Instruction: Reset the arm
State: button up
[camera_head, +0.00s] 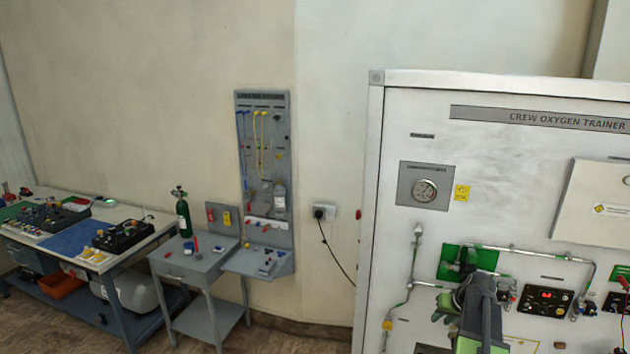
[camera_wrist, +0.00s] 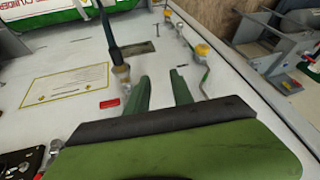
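My gripper (camera_wrist: 160,85) shows in the wrist view as two green fingers standing apart, with nothing between them. It is in front of the white trainer panel (camera_wrist: 62,62). A thin pipe with a metal fitting (camera_wrist: 121,73) is just left of the fingers, and another pipe with yellow-topped fittings (camera_wrist: 202,50) is to the right. I cannot tell whether the fingers touch any of these. In the head view my green and dark arm covers part of the lower Crew Oxygen Trainer panel (camera_head: 500,190), hiding pipework and part of a green plate (camera_head: 485,258).
Left of the trainer stand a grey tool board (camera_head: 263,125), a small grey table (camera_head: 190,262) with a green cylinder (camera_head: 183,215), and a workbench (camera_head: 150,235). A black cable (camera_head: 340,262) runs from a wall socket toward the trainer. Some floor shows at the lower left.

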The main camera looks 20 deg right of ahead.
jog(key=w+a+f+n+g+b, duration=0.1)
jog(key=a+f+b, duration=0.1)
jog(key=a+f, duration=0.35)
jog(key=w+a+f+n+g+y+b, duration=0.1)
jog(key=a+f+b, duration=0.15)
jog(key=a, duration=0.65)
jog(key=w+a+f+n+b, duration=0.1)
jog(key=a+f+b, duration=0.2)
jog(key=a, duration=0.5)
jog(key=s+a+f+n+g+b, duration=0.1)
jog(key=a+f+b, duration=0.1)
jog(key=a, duration=0.5)
jog(key=s+a+f+n+g+b, duration=0.1)
jog(key=s+a+f+b, duration=0.1)
jog(key=a, duration=0.6)
jog(key=s+a+f+g+b, duration=0.1)
jog(key=s+a+f+b, duration=0.1)
jog(key=a, duration=0.5)
notch_tip(320, 180, down, 2)
jog(key=shift+s+a+f+n+b, duration=0.25)
jog(key=shift+n+b, duration=0.15)
jog(key=shift+b, duration=0.3)
